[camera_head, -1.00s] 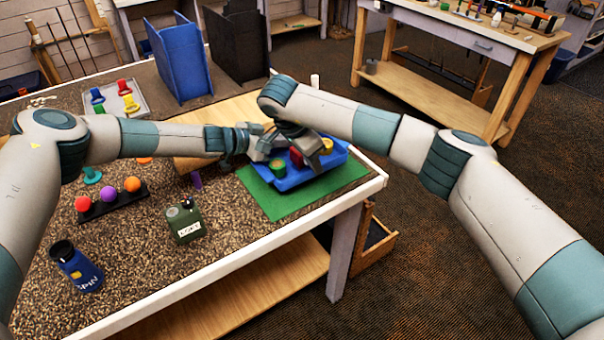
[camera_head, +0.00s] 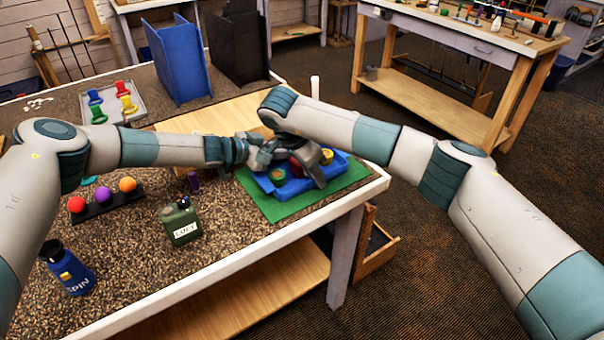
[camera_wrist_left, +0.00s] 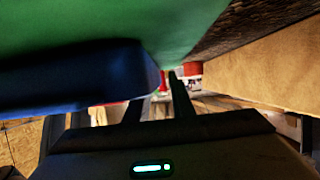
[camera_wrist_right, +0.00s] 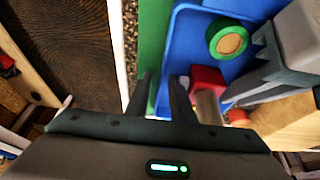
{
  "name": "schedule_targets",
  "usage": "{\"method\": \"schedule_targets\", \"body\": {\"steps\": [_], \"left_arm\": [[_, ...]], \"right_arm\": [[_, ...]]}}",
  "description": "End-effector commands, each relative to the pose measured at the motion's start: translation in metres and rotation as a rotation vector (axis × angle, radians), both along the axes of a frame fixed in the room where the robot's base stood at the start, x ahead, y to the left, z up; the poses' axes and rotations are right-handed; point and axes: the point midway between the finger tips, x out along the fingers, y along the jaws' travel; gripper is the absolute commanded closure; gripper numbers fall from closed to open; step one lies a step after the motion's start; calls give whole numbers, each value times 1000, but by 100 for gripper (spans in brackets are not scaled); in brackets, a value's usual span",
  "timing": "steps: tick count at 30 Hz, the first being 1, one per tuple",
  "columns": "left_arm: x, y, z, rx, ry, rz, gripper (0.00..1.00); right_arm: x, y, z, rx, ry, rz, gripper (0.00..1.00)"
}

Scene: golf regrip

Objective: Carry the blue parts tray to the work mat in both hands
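The blue parts tray (camera_head: 338,166) is at the green work mat (camera_head: 290,210) near the table's front right corner, within its outline. In it are a green part with an orange top (camera_wrist_right: 229,42), a red part (camera_wrist_right: 207,79) and a yellow part (camera_head: 327,155). The fingertips' contact is partly hidden.
A light tray (camera_head: 129,101) and blue panels (camera_head: 178,60) stand behind. The table edge lies close to the mat's right.

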Motion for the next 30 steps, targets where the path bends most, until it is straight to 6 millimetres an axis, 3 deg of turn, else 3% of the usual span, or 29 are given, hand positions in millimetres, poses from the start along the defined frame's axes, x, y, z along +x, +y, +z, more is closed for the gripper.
{"method": "schedule_targets", "body": {"steps": [11, 24, 30], "left_arm": [[-1, -1, 11, -2, 1, -4, 78], [0, 0, 77, 1, -3, -2, 78], [0, 0, 96, 1, -2, -1, 78]], "right_arm": [[1, 1, 1, 2, -2, 1, 79], [1, 1, 1, 2, -3, 0, 79], [1, 1, 1, 2, -3, 0, 79]]}}
